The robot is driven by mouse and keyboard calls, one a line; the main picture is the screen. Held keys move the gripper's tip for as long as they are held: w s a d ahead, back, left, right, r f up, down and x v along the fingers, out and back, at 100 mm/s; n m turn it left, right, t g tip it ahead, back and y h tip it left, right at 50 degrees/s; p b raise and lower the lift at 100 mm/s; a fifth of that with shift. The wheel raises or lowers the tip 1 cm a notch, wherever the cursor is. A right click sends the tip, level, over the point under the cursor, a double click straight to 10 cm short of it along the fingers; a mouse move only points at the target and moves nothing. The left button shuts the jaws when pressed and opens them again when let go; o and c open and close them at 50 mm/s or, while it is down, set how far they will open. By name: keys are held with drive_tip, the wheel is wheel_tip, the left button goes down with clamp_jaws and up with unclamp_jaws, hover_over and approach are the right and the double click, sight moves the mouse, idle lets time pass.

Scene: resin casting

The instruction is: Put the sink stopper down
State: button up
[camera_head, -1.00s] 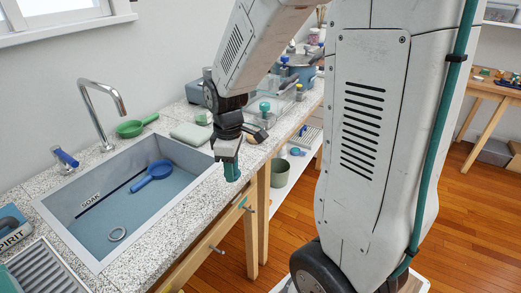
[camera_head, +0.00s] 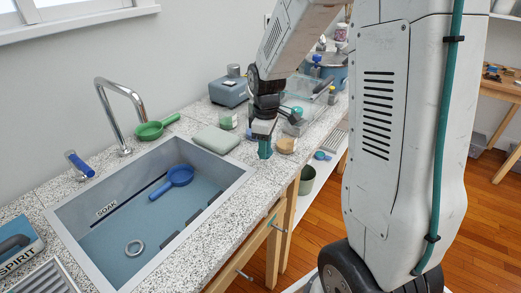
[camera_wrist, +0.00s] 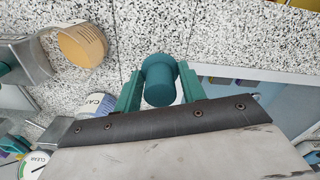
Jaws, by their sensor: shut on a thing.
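My gripper (camera_head: 265,146) is over the speckled counter (camera_head: 225,205), just past the sink's right-hand end. In the wrist view its teal fingers (camera_wrist: 158,88) are shut on a teal round-ended piece (camera_wrist: 160,78), which I take to be the sink stopper. In the head view the stopper cannot be told apart from the teal fingers. Whether it touches the counter cannot be told. The sink (camera_head: 232,187), labelled SOAK, has a bluish floor with a blue scoop (camera_head: 172,182) and a grey ring (camera_head: 134,247) in it.
A green scoop (camera_head: 155,129) and the tap (camera_head: 122,110) are behind the sink. Glass containers and a pot crowd the far counter. The counter strip in front of the sink is clear.

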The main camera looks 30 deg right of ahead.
drive_tip(key=shift+d+f, duration=0.15)
drive_tip(key=shift+f, duration=1.55)
drive_tip(key=shift+f, duration=0.15)
drive_tip(key=o, duration=1.1)
